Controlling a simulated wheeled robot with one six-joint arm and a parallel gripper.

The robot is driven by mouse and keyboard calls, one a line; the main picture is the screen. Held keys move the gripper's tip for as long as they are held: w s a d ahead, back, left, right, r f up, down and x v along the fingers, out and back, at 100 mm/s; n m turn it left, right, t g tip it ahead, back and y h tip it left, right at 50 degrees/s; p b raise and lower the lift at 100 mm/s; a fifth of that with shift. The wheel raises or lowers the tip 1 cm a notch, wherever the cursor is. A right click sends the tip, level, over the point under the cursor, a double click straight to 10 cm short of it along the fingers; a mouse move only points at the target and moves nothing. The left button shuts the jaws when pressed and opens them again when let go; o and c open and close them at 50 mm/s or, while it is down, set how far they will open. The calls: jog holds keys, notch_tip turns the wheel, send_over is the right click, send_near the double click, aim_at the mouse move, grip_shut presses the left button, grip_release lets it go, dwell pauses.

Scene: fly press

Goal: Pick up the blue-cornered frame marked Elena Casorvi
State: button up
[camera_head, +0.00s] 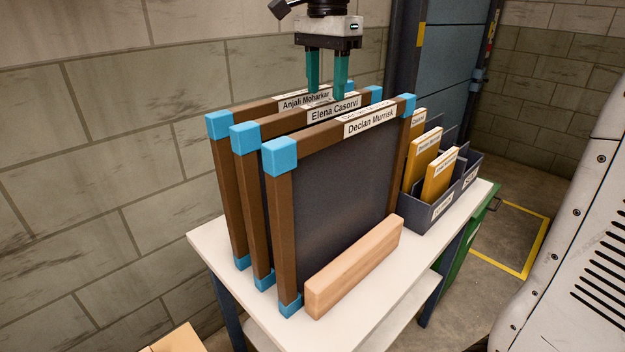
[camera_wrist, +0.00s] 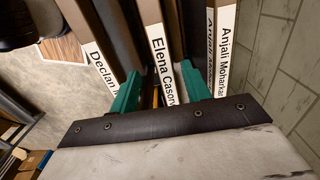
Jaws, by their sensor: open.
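Three brown frames with blue corners stand upright side by side on a white table. The Elena Casorvi frame (camera_head: 262,207) is the middle one, with its white name label on the top bar. The Anjali Moharkar frame (camera_head: 231,200) stands behind it and the Declan Murrisk frame (camera_head: 284,235) in front. My gripper (camera_head: 328,97) is open above the top bars, near the Elena Casorvi label. In the wrist view, the two green fingers (camera_wrist: 162,92) are on either side of the Elena Casorvi bar (camera_wrist: 150,14). Whether they touch it cannot be told.
A wooden block (camera_head: 354,268) lies before the front frame on the white table (camera_head: 213,250). A dark tray (camera_head: 428,215) with yellow labelled cards stands to the right. A block wall (camera_head: 90,150) rises behind. Neighbouring frames leave narrow gaps.

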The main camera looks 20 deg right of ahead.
aim_at(320, 119)
jog(key=f, duration=0.5)
jog(key=a+f, duration=0.1)
jog(key=f, duration=0.1)
jog(key=shift+w+f, duration=0.1)
jog(key=shift+f, duration=0.05)
jog(key=shift+c, duration=0.4)
grip_shut()
dwell(0.9)
